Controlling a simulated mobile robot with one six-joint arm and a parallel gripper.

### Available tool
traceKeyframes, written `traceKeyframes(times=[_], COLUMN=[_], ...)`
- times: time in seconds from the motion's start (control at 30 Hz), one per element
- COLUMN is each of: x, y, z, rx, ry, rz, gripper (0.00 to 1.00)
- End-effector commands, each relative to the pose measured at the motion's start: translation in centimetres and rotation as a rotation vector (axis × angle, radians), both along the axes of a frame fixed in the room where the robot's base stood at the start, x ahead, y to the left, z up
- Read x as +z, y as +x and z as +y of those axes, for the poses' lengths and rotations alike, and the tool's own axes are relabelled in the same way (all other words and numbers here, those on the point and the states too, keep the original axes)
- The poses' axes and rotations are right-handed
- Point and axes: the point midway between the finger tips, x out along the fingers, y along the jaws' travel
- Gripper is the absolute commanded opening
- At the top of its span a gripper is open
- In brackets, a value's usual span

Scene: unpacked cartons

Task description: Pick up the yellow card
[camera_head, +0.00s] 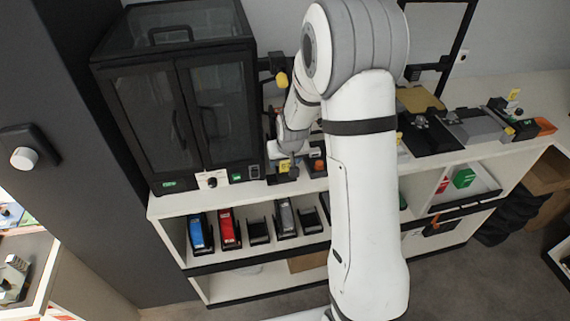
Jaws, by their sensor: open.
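My white arm rises through the middle of the view, bends at the top, and its forearm reaches down to the counter. My gripper (284,172) is small and partly hidden at the counter's front edge, right of the black cabinet. A small yellow patch (286,164), possibly the yellow card, shows right at the gripper; I cannot tell whether they touch. Other yellow pieces are a rounded one (282,79) higher up beside the cabinet and a small upright one (514,95) at the far right. My gripper is open and I see nothing held in it.
The black two-door cabinet (180,100) stands close left of my gripper. A device with an orange knob (318,165) is just right of it. The shelf below holds blue (199,232) and red (228,228) items in black holders. My arm hides the counter's middle.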

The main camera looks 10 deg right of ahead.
Motion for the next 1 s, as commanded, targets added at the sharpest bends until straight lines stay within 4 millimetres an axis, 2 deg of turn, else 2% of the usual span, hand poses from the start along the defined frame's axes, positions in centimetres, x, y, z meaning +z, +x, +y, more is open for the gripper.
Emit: traceKeyframes(times=[0.17, 0.8, 1.0], x=[-0.01, 0.01, 0.03], y=[0.02, 0.01, 0.01], z=[-0.03, -0.10, -0.12], rx=[-0.001, -0.002, -0.002], ry=[0.000, 0.000, 0.000], rz=[0.000, 0.000, 0.000], gripper=[0.62, 0.10, 0.10])
